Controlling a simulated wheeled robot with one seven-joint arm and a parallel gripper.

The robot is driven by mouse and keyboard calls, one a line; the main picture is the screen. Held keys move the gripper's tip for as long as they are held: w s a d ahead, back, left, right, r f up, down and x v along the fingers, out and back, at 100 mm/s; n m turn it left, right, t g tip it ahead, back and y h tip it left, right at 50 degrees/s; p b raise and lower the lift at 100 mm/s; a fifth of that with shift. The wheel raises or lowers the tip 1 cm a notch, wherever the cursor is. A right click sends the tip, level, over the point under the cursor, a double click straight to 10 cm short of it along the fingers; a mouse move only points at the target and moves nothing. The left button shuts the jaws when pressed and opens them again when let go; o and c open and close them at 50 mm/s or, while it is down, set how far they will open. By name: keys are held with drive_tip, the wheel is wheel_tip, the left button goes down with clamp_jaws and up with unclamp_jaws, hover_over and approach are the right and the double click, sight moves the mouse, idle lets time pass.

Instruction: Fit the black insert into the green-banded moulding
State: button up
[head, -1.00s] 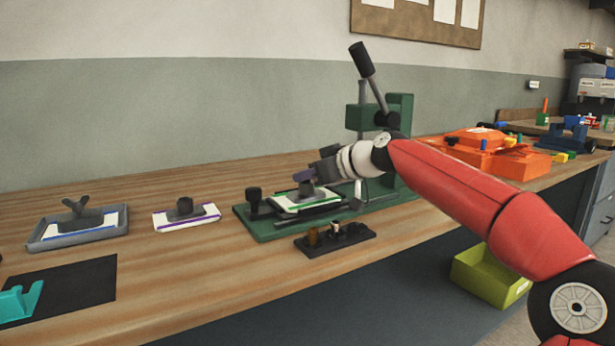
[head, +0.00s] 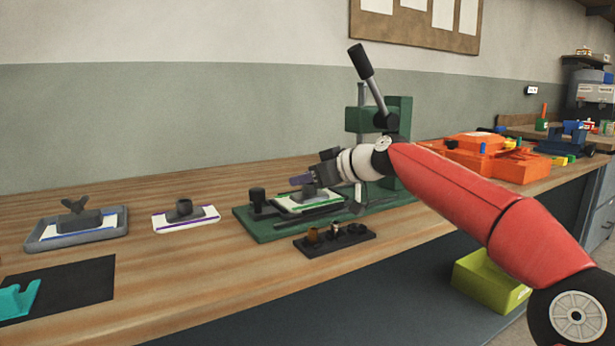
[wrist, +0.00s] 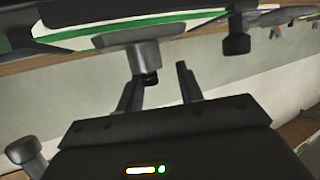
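The green-banded moulding (head: 290,205) is a white plate with a grey boss, lying on the green press base. In the wrist view its green edge (wrist: 130,33) and grey boss (wrist: 146,54) fill the upper part. A small black piece (wrist: 150,80) shows at the boss's end, beside one fingertip; it looks like the black insert, but how deep it sits I cannot tell. My gripper (head: 299,182) is just above the boss. In the wrist view its two fingers (wrist: 166,75) stand apart with nothing clearly held between them.
A black holder (head: 345,243) with small brown, silver and dark parts lies in front. The green lever press (head: 400,115) rises behind my wrist. A purple-banded moulding (head: 165,224) and a blue-banded one in a grey tray (head: 45,239) stand left. Bare bench lies between them.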

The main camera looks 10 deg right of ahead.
drive_tip(key=shift+d+f, duration=0.15)
drive_tip(key=shift+f, duration=0.75)
drive_tip(key=shift+r+p, duration=0.6)
drive_tip(key=shift+p, duration=0.2)
drive_tip(key=shift+s+d, duration=0.15)
drive_tip(key=shift+d, duration=0.2)
drive_tip(key=r+b+v, duration=0.1)
drive_tip(key=b+v, duration=0.1)
drive_tip(key=v, duration=0.9)
drive_tip(key=shift+a, duration=0.2)
